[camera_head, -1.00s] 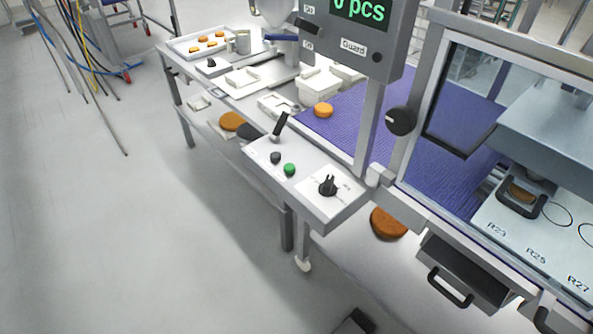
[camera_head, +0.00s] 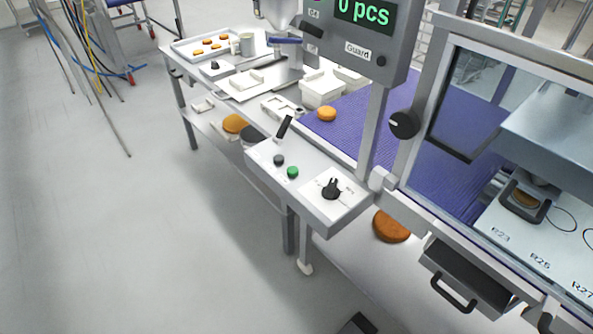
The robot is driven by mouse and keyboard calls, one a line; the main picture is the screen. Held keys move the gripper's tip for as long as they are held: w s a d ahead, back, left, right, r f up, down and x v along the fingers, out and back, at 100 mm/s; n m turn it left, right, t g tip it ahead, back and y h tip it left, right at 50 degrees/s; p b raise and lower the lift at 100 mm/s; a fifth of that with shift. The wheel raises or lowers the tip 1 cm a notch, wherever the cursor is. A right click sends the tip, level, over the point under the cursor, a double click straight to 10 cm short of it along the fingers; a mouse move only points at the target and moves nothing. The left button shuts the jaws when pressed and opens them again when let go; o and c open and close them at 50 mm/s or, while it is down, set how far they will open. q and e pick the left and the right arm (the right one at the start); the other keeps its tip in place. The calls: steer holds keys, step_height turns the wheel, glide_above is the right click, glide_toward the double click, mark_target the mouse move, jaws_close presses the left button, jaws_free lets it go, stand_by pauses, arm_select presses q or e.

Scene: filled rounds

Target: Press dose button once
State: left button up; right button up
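The control panel (camera_head: 325,217) stands in front of the purple belt, near the middle of the view. On it are a green button (camera_head: 292,172), a black button (camera_head: 279,160), a tilted black lever (camera_head: 285,127) and a black rotary knob (camera_head: 331,188). I cannot read which of these is labelled as the dose button. The display (camera_head: 364,14) above reads "0 pcs". Neither of my grippers shows in this view, and nothing touches the panel.
A guarded station with a window frame (camera_head: 408,165) and a handled drawer (camera_head: 453,292) stands at the right. An orange round (camera_head: 327,114) lies on the purple belt (camera_head: 350,112). A tray (camera_head: 178,50) with several rounds is at the back left. The floor (camera_head: 130,240) at the left front is clear.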

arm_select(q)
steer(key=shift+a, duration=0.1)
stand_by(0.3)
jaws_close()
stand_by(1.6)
